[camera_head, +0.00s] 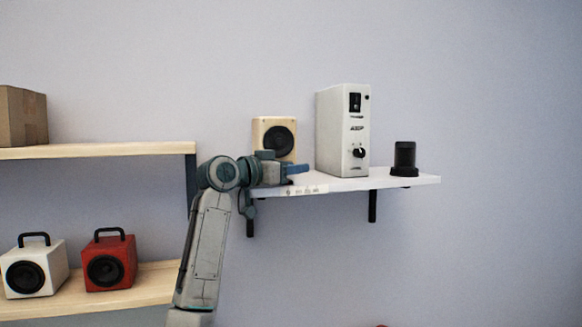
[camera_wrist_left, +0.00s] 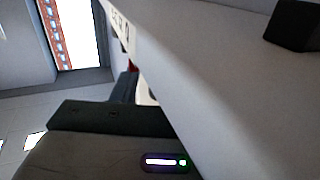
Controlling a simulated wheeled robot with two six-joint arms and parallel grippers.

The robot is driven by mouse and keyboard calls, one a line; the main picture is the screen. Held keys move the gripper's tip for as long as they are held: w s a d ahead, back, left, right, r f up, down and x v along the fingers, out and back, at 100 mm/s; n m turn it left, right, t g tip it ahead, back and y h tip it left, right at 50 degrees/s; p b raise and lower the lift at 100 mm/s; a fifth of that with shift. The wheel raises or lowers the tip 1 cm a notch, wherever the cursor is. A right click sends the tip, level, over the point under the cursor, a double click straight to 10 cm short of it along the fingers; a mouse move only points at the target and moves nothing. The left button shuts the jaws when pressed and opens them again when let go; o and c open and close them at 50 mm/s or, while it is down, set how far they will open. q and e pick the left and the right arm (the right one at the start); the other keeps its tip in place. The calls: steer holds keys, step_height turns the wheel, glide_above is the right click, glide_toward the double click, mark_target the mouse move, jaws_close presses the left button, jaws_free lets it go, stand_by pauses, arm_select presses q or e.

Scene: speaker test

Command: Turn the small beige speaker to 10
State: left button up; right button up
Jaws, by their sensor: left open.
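The small beige speaker (camera_head: 261,128) with a round black cone stands on the left end of the white wall shelf (camera_head: 405,182) in the head view. My left gripper (camera_head: 292,169) is at the shelf's left front, in front of the speaker's lower part, and hides it there. The gripper is open, and I see nothing held in it. Any dial on the speaker is hidden or too small to see. In the left wrist view, dark gripper parts (camera_wrist_left: 110,118) sit beside a large pale surface (camera_wrist_left: 225,75); the speaker cannot be made out there. My right gripper is not in view.
A tall white box (camera_head: 342,115) with a black knob (camera_head: 359,151) stands right of the speaker. A wooden shelf unit (camera_head: 100,151) at left holds a cardboard box (camera_head: 22,118), a white speaker (camera_head: 50,262) and a red speaker (camera_head: 124,251).

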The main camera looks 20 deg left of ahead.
arm_select(q)
steer(key=shift+c, duration=1.2)
jaws_close()
steer(key=shift+w+d, duration=0.15)
steer(key=shift+w+d+n+t+y, duration=0.25)
steer(key=shift+w+n+t+y, duration=0.15)
steer(key=shift+y, duration=0.2)
steer(key=shift+w+d+n+t+y, duration=0.2)
steer(key=shift+n+t+y, duration=0.1)
steer(key=shift+n+y, duration=0.25)
steer(key=shift+y, duration=0.25)
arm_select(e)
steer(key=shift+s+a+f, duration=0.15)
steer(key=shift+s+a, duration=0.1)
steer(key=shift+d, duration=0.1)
arm_select(q)
steer(key=shift+o, duration=1.2)
jaws_free()
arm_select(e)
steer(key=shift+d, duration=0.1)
